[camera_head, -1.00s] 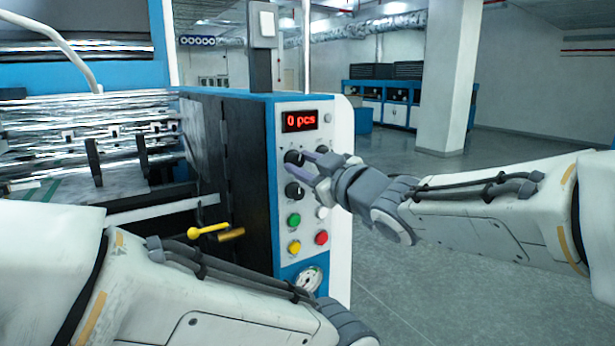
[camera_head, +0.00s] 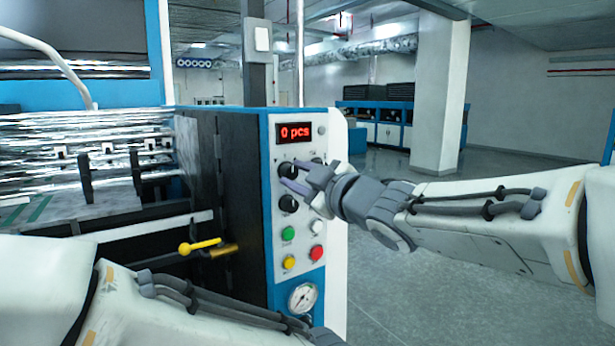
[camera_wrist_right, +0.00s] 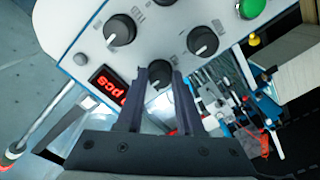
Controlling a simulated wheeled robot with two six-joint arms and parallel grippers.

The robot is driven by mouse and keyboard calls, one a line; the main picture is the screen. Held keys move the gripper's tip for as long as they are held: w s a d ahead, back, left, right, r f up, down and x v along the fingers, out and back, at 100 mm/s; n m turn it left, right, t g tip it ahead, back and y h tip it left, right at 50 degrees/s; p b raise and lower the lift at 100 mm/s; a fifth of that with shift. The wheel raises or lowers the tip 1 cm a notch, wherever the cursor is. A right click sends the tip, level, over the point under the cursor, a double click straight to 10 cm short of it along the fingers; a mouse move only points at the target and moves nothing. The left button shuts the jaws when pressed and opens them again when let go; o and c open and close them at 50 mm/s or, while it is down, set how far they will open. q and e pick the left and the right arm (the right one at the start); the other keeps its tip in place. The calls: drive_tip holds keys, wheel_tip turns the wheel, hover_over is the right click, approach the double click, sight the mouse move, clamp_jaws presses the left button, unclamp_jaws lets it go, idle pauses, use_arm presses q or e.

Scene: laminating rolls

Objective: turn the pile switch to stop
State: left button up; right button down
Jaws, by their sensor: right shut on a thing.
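The control panel (camera_head: 305,235) on the machine's front carries several black rotary knobs. My right gripper (camera_head: 292,172) is at the upper left knob (camera_head: 287,169), just under the counter display. In the right wrist view, that knob (camera_wrist_right: 160,72) sits between the two dark fingertips of my right gripper (camera_wrist_right: 160,80), which is shut on it. A white pointer mark shows on the knob. The knob labels are too small to read, so I cannot tell which one is the pile switch. My left forearm crosses the bottom of the head view; its gripper is out of view.
A red display (camera_head: 294,132) reads 0 pcs. Below the held knob are another knob (camera_head: 289,203), a green button (camera_head: 288,233), a yellow button (camera_head: 289,262), a red button (camera_head: 316,253) and a gauge (camera_head: 302,297). A yellow lever (camera_head: 200,246) sticks out at left. Floor to the right is clear.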

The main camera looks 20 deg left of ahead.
drive_tip(key=c, duration=0.5)
unclamp_jaws()
drive_tip(key=shift+c, duration=0.2)
drive_tip(key=shift+s+d, duration=0.1)
drive_tip(key=v, duration=1)
drive_tip(key=shift+b, duration=0.4)
drive_tip(key=shift+s+d, duration=0.1)
drive_tip(key=s+d+f+m+g+h, duration=0.15)
drive_tip(key=d+f+m+h, duration=0.35)
drive_tip(key=f, duration=0.6)
drive_tip(key=s+d+f+m+g+h, duration=0.1)
drive_tip(key=s+d+f+m+h, duration=0.3)
drive_tip(key=f, duration=0.7)
drive_tip(key=s+d+f+m+g+h, duration=0.1)
drive_tip(key=s+d+f+g+h, duration=0.1)
drive_tip(key=s, duration=0.6)
drive_tip(key=s+d+f+m+g+h, duration=0.2)
drive_tip(key=s+d+f+g, duration=0.3)
drive_tip(key=s+f, duration=0.3)
drive_tip(key=shift+s+f+g, duration=0.3)
drive_tip(key=shift+f+g, duration=0.1)
drive_tip(key=shift+g, duration=0.35)
